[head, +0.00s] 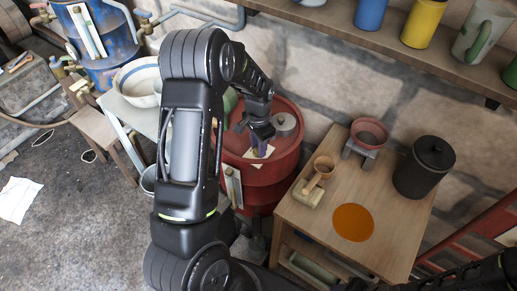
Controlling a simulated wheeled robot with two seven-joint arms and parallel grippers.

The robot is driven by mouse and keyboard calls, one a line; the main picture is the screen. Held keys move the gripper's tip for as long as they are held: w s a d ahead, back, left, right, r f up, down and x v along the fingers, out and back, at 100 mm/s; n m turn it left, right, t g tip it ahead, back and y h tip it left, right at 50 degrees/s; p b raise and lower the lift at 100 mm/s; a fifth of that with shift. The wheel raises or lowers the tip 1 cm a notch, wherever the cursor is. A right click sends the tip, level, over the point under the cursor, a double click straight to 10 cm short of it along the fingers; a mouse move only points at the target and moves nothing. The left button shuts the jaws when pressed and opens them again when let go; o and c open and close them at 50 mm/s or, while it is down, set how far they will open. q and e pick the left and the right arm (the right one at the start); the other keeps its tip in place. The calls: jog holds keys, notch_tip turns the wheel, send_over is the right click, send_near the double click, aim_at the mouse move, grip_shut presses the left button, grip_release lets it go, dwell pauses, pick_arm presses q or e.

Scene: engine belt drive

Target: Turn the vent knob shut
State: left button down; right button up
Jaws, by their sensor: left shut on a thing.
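A red drum (283,181) stands behind my left arm, near the stone wall. My left gripper (261,145) reaches down to the drum's top and is shut on a small part there, which I take to be the vent knob. The fingers hide most of the knob, so its turn position cannot be told. A round grey cap (284,122) sits on the drum top, to the right of the gripper. My right gripper is not in view; only part of my right arm shows at the lower right.
A wooden cabinet (398,221) stands right of the drum, carrying a dark lidded canister (424,168), a red bowl on a scale (369,135) and an orange disc (353,222). A shelf (400,48) with cups runs above. A white bowl (140,84) is at left.

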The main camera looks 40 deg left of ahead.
pick_arm(q)
jog(key=n+b, duration=0.1)
jog(key=n, duration=0.2)
jog(key=shift+n, duration=0.4)
jog(key=n+b, duration=0.1)
jog(key=n, duration=0.1)
jog(key=shift+n, duration=0.4)
jog(key=n, duration=0.3)
jog(key=shift+n, duration=1.9)
jog(key=c, duration=1.1)
grip_release()
notch_tip(320, 180, up, 8)
jog(key=shift+f+b, duration=0.1)
jog(key=shift+b, duration=0.4)
